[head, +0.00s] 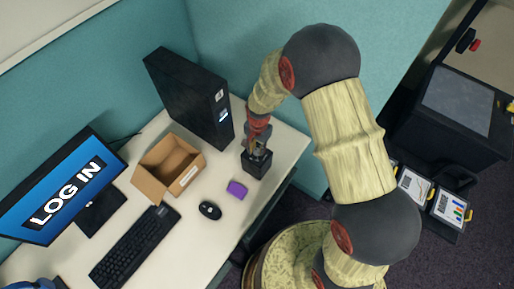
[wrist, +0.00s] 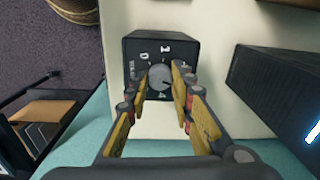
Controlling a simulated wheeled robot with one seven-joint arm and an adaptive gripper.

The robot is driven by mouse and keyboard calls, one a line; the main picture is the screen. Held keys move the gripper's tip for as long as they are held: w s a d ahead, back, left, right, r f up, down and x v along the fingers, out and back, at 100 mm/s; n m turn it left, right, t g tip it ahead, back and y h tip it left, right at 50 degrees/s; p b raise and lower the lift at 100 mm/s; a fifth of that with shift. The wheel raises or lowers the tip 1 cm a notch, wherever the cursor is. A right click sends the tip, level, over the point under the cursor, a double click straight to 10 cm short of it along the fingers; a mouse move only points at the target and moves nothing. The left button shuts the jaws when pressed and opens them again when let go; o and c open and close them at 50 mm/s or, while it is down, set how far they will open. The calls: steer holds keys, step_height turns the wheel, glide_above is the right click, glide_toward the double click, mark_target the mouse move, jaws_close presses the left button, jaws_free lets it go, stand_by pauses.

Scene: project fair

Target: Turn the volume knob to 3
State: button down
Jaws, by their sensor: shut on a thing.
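The volume box (head: 257,164) is a small black box near the right edge of the white desk in the head view. Its top face (wrist: 130,48) shows in the wrist view, with pale markings around a round grey knob (wrist: 160,78). My gripper (wrist: 159,74) reaches down over the box, with one yellow finger on each side of the knob, shut on it. In the head view my gripper (head: 256,142) stands right above the box and hides the knob. The right finger covers part of the scale, and I cannot clearly read where the knob points.
A tall black computer case (head: 190,98) stands close behind and left of the box. A purple block (head: 237,190), a mouse (head: 210,210), an open cardboard box (head: 155,184), a keyboard (head: 130,252) and a monitor (head: 60,190) share the desk. A teal partition (head: 225,40) rises behind.

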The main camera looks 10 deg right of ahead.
mark_target(258, 151)
steer(key=shift+w+m, duration=0.1)
steer(key=shift+m, duration=0.5)
steer(key=c, duration=1.5)
jaws_free()
steer(key=shift+c, duration=0.2)
steer(key=shift+r, duration=0.1)
step_height(258, 151, up, 12)
steer(key=shift+s, duration=0.2)
steer(key=shift+d, duration=0.1)
